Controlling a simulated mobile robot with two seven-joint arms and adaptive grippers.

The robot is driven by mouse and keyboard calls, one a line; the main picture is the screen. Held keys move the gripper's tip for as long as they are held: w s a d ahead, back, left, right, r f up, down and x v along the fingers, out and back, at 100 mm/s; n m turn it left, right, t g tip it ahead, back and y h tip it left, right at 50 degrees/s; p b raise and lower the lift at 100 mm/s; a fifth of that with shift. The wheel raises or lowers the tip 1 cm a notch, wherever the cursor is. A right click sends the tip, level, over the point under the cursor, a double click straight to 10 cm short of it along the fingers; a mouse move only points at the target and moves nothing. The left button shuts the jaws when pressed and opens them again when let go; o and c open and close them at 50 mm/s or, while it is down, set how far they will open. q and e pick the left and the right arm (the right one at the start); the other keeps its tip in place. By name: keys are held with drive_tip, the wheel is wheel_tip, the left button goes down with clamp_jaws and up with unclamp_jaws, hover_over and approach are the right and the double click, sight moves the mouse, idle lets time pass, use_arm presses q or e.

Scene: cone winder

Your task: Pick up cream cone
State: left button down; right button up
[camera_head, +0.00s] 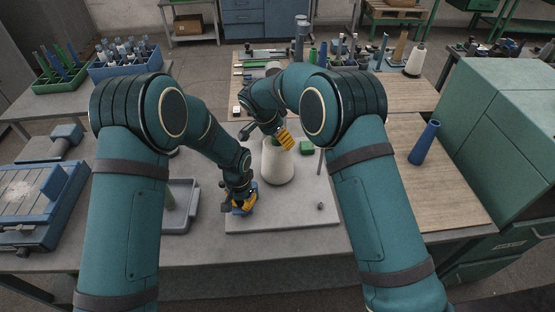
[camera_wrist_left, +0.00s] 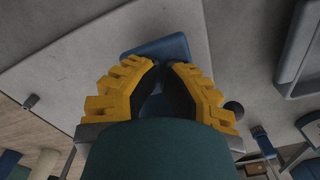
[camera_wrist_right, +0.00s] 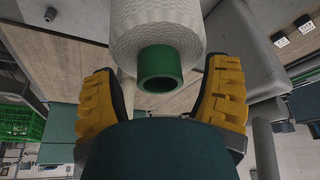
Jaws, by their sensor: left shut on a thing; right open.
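The cream cone (camera_head: 278,163) stands on the pale grey plate (camera_head: 285,217) in the head view. In the right wrist view its wound cream yarn (camera_wrist_right: 155,25) and green tube end (camera_wrist_right: 160,70) show between the fingers. My right gripper (camera_head: 287,140) is open at the top of the cone, with a finger on each side and gaps visible. My left gripper (camera_head: 243,206) is low over the plate's left part, shut on a blue thing (camera_wrist_left: 163,48); fingers hide part of it, so its full shape is unclear.
A grey tray (camera_head: 181,222) lies left of the plate. A small green block (camera_head: 306,147) is just right of the cone, near a thin upright rod.

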clamp_jaws()
idle(0.3)
